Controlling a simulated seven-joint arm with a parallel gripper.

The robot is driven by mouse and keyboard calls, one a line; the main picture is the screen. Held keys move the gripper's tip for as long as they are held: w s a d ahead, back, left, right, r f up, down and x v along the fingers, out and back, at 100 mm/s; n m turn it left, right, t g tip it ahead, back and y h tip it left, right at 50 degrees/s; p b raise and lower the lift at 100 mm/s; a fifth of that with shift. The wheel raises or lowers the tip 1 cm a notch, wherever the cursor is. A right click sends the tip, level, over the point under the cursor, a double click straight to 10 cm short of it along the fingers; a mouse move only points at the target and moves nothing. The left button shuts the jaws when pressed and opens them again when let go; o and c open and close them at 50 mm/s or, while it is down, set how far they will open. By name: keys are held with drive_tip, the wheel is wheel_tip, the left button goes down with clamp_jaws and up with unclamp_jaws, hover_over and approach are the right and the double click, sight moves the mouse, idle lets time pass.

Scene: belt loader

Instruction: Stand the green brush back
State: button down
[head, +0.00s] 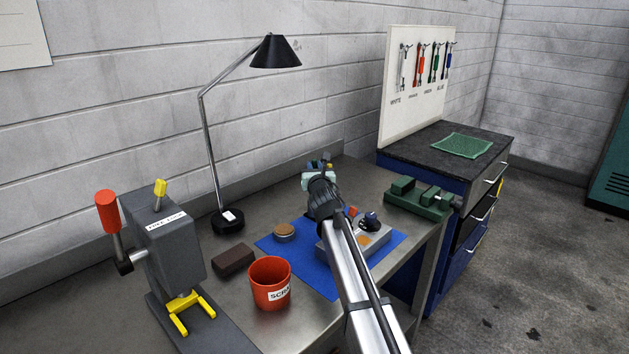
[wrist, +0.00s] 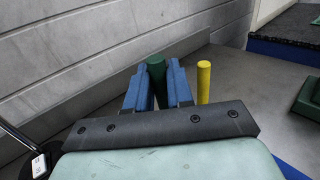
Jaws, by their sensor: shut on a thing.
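In the wrist view my gripper (wrist: 157,72) has its two blue fingers closed on the green brush (wrist: 156,66). Only a dark green, rounded upper part of it shows between the fingers; the rest is hidden. In the head view my gripper (head: 321,164) is over the back of the steel bench, near the wall, and my arm covers much of that spot. I cannot tell whether the brush touches the bench or a holder. A yellow upright rod (wrist: 203,82) stands just right of the fingers, apart from them.
A blue mat (head: 280,250) with a grey fixture lies in front. A lamp (head: 228,220), orange-red cup (head: 270,285), brown block (head: 234,261) and toggle press (head: 165,245) stand left. A green vise (head: 420,200) is right.

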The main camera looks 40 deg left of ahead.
drive_tip(key=shift+f, duration=2)
drive_tip(key=c, duration=1)
unclamp_jaws()
drive_tip(key=v, duration=1.2)
drive_tip(key=shift+s, duration=0.1)
